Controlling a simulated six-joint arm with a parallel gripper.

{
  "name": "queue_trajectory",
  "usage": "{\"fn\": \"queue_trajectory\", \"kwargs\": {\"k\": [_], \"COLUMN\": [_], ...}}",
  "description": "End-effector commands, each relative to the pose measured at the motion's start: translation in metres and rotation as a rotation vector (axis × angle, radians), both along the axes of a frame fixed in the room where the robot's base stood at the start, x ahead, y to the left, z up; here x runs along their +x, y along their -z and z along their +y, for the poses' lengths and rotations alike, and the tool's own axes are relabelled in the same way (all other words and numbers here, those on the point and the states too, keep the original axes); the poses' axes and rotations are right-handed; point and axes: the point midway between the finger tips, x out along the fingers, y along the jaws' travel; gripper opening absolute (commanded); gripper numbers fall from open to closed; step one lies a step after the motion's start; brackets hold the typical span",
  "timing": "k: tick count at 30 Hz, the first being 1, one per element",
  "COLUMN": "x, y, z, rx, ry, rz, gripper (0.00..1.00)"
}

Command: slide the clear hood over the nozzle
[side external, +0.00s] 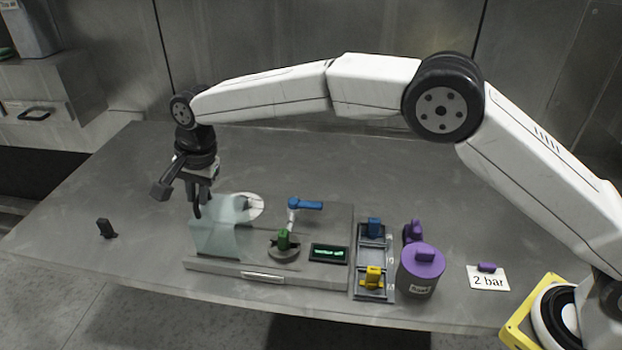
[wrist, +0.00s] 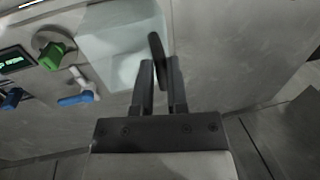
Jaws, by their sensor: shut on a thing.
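The clear hood (side external: 222,240) is a pale, see-through greenish box at the left end of the grey washer panel (side external: 330,215). My gripper (side external: 196,206) is above its left side, shut on the hood's dark handle. In the wrist view, my gripper (wrist: 160,68) has the dark handle (wrist: 157,46) between its fingertips, and the hood (wrist: 115,55) extends to the left. A white rounded part (side external: 252,206) shows on the panel just behind the hood. I cannot make out the nozzle for certain; I cannot tell whether the hood is around it or beside it.
The panel has a blue-handled valve (side external: 305,204), a green knob (side external: 284,239) and a lit display (side external: 328,254). To its right are a tray (side external: 390,240) with blue and yellow pieces and a purple-lidded canister (side external: 419,272). A black piece (side external: 105,228) lies left on open table.

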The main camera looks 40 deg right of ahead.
Motion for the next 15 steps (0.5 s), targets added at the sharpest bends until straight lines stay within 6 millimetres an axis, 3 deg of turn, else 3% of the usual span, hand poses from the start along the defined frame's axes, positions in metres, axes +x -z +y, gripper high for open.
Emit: {"fn": "queue_trajectory", "kwargs": {"k": [15], "x": [-0.025], "y": [-0.002], "z": [-0.029], "rx": [0.001], "ry": [0.005], "rz": [-0.003], "gripper": [0.0]}}
